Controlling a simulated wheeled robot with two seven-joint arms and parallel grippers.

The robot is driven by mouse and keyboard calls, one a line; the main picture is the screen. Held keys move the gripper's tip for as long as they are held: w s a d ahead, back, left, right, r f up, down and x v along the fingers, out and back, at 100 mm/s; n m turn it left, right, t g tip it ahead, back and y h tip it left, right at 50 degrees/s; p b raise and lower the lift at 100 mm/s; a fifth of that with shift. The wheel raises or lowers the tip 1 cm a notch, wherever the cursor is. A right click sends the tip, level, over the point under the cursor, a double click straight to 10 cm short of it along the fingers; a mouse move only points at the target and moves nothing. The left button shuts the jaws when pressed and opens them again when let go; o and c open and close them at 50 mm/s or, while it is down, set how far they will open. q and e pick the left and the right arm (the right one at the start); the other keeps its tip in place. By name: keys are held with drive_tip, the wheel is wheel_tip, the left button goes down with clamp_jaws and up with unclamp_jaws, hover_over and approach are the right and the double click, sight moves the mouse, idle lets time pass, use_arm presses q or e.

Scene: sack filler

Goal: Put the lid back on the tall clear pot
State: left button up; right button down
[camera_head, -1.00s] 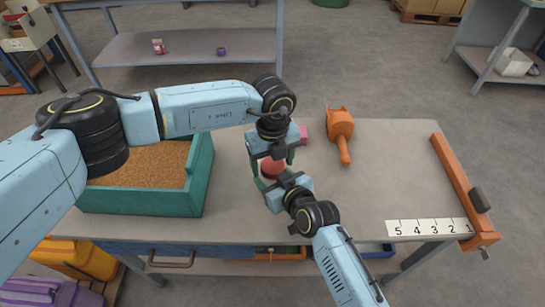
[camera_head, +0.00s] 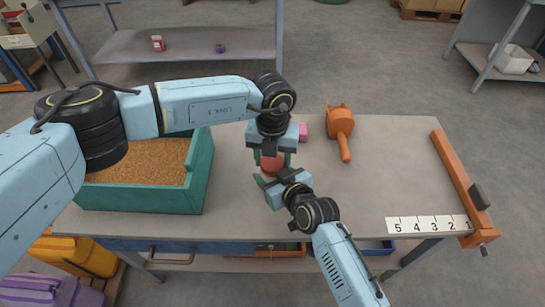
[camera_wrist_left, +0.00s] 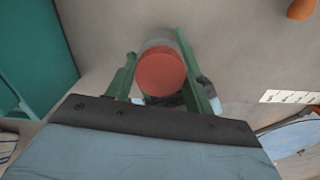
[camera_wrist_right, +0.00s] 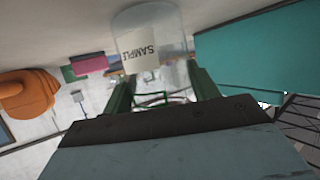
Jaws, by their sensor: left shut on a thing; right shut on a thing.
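A red lid (camera_head: 271,163) shows in the head view between the fingers of my left gripper (camera_head: 272,158), which points down and is shut on it. The left wrist view shows the lid's round red face (camera_wrist_left: 161,74) in line with the clear pot (camera_wrist_left: 158,45). The right wrist view shows the clear pot (camera_wrist_right: 147,38) with a white SAMPLE label, at the fingertips of my right gripper (camera_wrist_right: 158,85). My right gripper (camera_head: 268,180) is shut on the pot just below the lid. I cannot tell whether the lid is seated on the rim.
A teal bin (camera_head: 202,180) of brown grain stands to the left on the table. An orange scoop (camera_head: 340,130) and a pink block (camera_head: 303,130) lie behind the grippers. An orange rail (camera_head: 462,180) and a number strip (camera_head: 425,224) are at right. The table's middle right is clear.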

idle(0.3)
use_arm(q)
drive_tip(key=o, duration=1.1)
drive_tip(key=shift+c, duration=0.2)
drive_tip(key=shift+r, duration=0.1)
wheel_tip(320, 180, up, 4)
drive_tip(key=shift+r, duration=0.15)
drive_tip(key=shift+c, duration=0.4)
